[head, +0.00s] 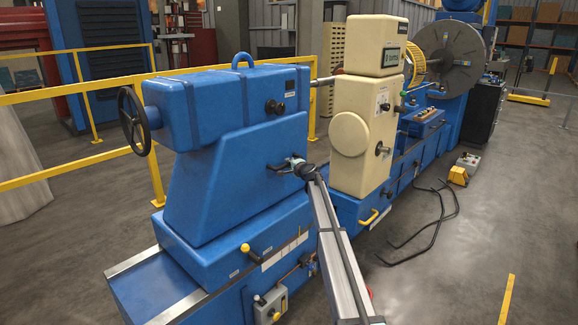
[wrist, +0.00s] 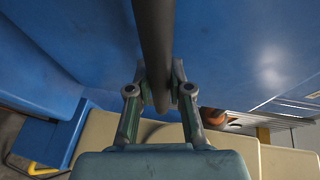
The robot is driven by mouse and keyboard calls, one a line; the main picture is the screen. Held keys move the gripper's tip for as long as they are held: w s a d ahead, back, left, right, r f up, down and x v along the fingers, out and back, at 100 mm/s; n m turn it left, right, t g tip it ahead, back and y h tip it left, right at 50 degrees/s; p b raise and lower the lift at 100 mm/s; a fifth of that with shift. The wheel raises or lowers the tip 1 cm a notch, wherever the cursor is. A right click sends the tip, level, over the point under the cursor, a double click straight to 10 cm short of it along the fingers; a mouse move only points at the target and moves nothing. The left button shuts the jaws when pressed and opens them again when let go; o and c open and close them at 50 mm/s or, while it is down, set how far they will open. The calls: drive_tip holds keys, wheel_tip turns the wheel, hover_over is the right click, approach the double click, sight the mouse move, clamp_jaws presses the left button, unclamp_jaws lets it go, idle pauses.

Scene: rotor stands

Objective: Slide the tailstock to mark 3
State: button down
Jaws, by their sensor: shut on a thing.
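The blue tailstock (head: 215,170) stands on the near part of the blue bed (head: 150,290) in the head view, with a black handwheel (head: 131,120) at its left end. My gripper (head: 288,166) is at the tailstock's right-hand side face. In the wrist view my gripper (wrist: 160,82) has its two fingers closed around a dark round bar (wrist: 154,35), with the tailstock's blue surface (wrist: 80,40) behind. In the head view my arm hides part of the bed. White strips (head: 270,261) lie along the tailstock's foot; no mark numbers are readable.
A cream stand (head: 362,135) is on the bed just beyond the tailstock, with a rotor and large grey disc (head: 450,55) farther back. Yellow railing (head: 60,95) runs behind. Black cables (head: 425,225) and a yellow foot pedal (head: 462,170) lie on the floor to the right.

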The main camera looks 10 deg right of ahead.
drive_tip(key=c, duration=1.2)
unclamp_jaws()
drive_tip(key=shift+w+d+r, duration=0.2)
drive_tip(key=shift+w+d, duration=0.05)
drive_tip(key=shift+o, duration=0.8)
drive_tip(key=shift+d+f, duration=0.1)
drive_tip(key=shift+s, duration=0.1)
drive_tip(key=shift+s, duration=0.4)
drive_tip(key=v, duration=1.1)
